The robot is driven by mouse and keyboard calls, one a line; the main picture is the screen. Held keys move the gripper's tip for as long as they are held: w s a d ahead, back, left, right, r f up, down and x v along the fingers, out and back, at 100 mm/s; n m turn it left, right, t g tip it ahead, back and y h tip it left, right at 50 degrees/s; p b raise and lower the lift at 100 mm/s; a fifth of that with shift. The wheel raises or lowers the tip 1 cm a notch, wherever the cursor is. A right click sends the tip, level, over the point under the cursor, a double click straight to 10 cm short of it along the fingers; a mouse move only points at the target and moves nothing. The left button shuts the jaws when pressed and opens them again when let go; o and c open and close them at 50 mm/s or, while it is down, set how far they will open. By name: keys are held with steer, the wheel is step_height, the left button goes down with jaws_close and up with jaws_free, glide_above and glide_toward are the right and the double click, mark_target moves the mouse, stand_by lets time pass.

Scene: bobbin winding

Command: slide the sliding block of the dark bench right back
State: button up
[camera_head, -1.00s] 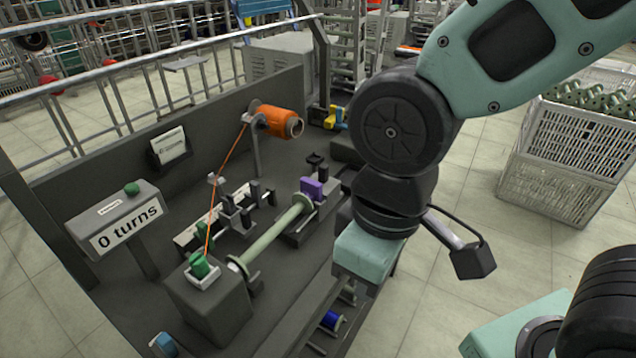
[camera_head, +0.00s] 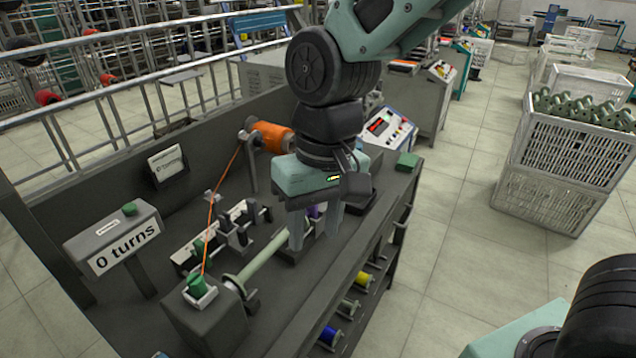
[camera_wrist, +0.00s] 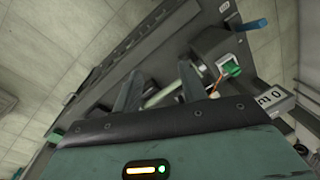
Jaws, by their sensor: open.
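The dark bench (camera_head: 295,292) fills the lower left of the head view. On it a pale green rod (camera_head: 262,256) runs from a grey headstock (camera_head: 212,318) toward the sliding block with the purple part (camera_head: 316,211). The block is mostly hidden behind my gripper (camera_head: 315,238). My gripper is open, pointing down above the block end of the rod; I cannot tell whether it touches the block. In the wrist view the two fingers (camera_wrist: 160,82) stand apart, with the rod (camera_wrist: 163,96) showing between them.
An orange spool (camera_head: 270,136) sits on a post behind, its thread running to a green piece (camera_head: 197,285). A counter (camera_head: 125,240) reads "0 turns". Floor to the right is clear before white crates (camera_head: 560,150).

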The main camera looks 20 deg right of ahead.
steer(key=w+d+r+m+p, duration=0.1)
steer(key=w+d+m, duration=0.25)
steer(key=w, duration=0.55)
steer(key=w+d+r+m+h+p, duration=0.1)
steer(key=w+d+m, duration=0.3)
steer(key=w, duration=0.6)
steer(key=w+d+m+p, duration=0.1)
steer(key=w+d+m, duration=0.3)
steer(key=w, duration=0.5)
steer(key=shift+m, duration=0.65)
steer(key=f+p, duration=0.1)
steer(key=f, duration=0.4)
steer(key=f+p, duration=0.1)
steer(key=f, duration=0.5)
steer(key=a+f+p, duration=0.1)
steer(key=f, duration=0.5)
steer(key=shift+w, duration=0.1)
